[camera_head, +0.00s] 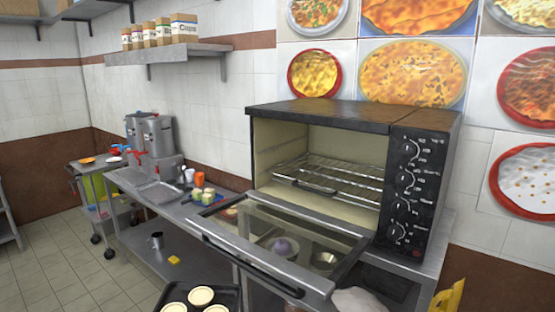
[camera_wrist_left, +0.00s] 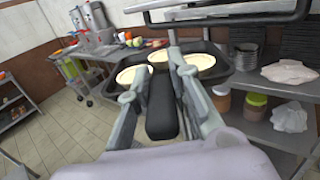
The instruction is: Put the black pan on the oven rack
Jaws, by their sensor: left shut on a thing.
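The black pan (camera_head: 237,297) is at the bottom of the head view, partly cut off, with several pale round tarts (camera_head: 201,296) in it. In the left wrist view, my left gripper (camera_wrist_left: 161,75) is shut on the pan's black handle (camera_wrist_left: 162,112), and the pan (camera_wrist_left: 216,74) extends beyond the fingers. The oven (camera_head: 413,195) is open, its glass door (camera_head: 270,245) folded down. The wire oven rack (camera_head: 335,178) inside is bare. The pan is in front of and below the lowered door, apart from the rack. My right gripper is not in view.
A steel counter (camera_head: 160,195) with stockpots (camera_head: 158,135) runs left of the oven. A trolley (camera_head: 90,175) stands farther left. In the wrist view, jars (camera_wrist_left: 256,106) and a pale crumpled cloth (camera_wrist_left: 290,72) are on shelves to the right. The floor at left is clear.

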